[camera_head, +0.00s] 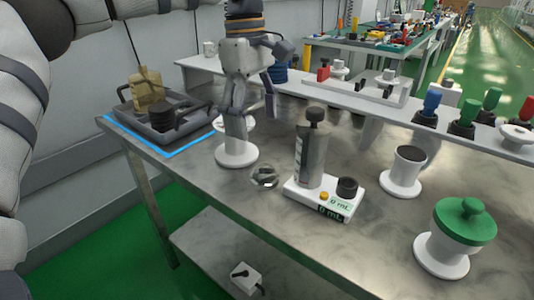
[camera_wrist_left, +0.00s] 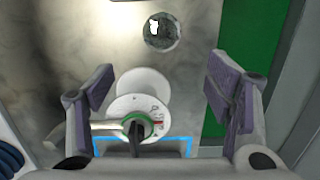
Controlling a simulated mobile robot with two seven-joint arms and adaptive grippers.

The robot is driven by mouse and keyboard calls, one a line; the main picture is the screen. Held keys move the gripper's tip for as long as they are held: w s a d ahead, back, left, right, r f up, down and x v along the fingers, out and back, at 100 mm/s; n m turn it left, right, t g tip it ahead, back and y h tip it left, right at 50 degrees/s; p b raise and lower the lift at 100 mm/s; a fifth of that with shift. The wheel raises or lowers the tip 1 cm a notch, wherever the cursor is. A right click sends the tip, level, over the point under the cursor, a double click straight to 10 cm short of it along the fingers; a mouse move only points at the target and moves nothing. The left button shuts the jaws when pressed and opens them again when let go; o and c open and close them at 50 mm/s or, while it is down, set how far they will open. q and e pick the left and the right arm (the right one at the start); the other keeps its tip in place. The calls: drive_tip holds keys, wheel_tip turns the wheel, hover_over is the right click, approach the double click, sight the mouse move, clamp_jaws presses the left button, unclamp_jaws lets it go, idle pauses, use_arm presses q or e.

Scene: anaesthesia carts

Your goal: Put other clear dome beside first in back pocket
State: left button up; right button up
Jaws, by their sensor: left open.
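One clear dome (camera_head: 264,176) lies on the metal table, just right of a white round-based stand (camera_head: 236,155). The dome also shows at the top of the left wrist view (camera_wrist_left: 162,32). My left gripper (camera_head: 246,112) points down above the stand, open and empty, with its fingers apart. In the left wrist view its fingers (camera_wrist_left: 155,92) frame the stand's dial (camera_wrist_left: 138,117), and the dome lies beyond them. No second dome is visible; the tray's inside is partly hidden.
A blue outline (camera_head: 174,155) marks the table around the tray. A raised shelf (camera_head: 420,122) runs behind.

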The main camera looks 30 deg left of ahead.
sight(263, 166)
use_arm(q)
drive_tip(key=f, duration=0.3)
drive_tip(key=d+f, duration=0.1)
drive_tip(key=f, duration=0.3)
drive_tip(key=d+f, duration=0.1)
drive_tip(key=f, duration=0.3)
drive_tip(key=shift+s+d, duration=0.15)
drive_tip(key=shift+s, duration=0.2)
drive_tip(key=shift+r, duration=0.1)
drive_tip(key=c, duration=1.4)
drive_tip(key=shift+r, duration=0.15)
